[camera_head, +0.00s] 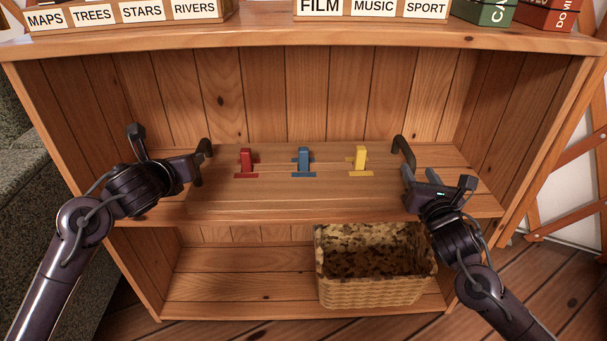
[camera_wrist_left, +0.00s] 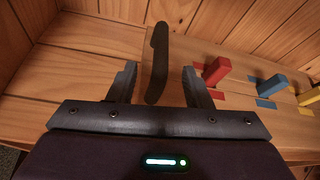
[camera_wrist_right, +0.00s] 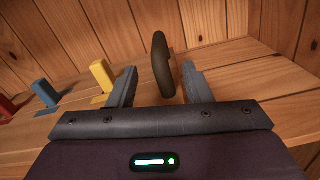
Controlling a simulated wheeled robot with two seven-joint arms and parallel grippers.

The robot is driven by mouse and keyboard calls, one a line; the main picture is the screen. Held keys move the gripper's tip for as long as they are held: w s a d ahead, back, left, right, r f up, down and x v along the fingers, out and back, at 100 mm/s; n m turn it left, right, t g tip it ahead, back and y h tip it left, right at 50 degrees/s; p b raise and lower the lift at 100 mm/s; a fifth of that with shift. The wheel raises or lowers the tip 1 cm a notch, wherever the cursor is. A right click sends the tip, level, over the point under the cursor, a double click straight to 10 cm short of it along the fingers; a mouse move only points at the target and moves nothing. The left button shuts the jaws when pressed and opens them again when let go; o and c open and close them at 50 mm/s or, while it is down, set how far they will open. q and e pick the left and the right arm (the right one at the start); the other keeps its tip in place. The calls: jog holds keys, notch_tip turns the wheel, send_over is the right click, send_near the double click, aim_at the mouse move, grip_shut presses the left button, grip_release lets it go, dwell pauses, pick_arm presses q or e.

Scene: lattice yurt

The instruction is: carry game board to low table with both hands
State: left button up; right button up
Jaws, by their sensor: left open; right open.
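The wooden game board (camera_head: 275,192) lies on the upper shelf of a bookcase. A red peg (camera_head: 246,161), a blue peg (camera_head: 303,160) and a yellow peg (camera_head: 361,158) stand on it. A dark handle rises at each end. My left gripper (camera_head: 197,168) is open at the left handle (camera_wrist_left: 158,62), which shows between its fingers in the left wrist view. My right gripper (camera_head: 407,178) is open at the right handle (camera_wrist_right: 162,62), which shows between its fingers in the right wrist view. Contact with the handles cannot be told. The low table is not in view.
A wicker basket (camera_head: 375,290) stands on the lower shelf, below the board. Labelled boxes (camera_head: 130,12) and game boxes (camera_head: 545,16) stand on the bookcase top (camera_head: 270,38), above the board.

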aim_at(198, 151)
pick_arm(q)
jog(key=shift+x, duration=3.95)
pick_arm(e)
jog(key=shift+w+a, duration=0.15)
jog(key=shift+w, duration=3.75)
pick_arm(q)
grip_shut()
pick_arm(e)
grip_shut()
pick_arm(q)
jog(key=shift+r, duration=0.3)
pick_arm(e)
jog(key=shift+r, duration=0.35)
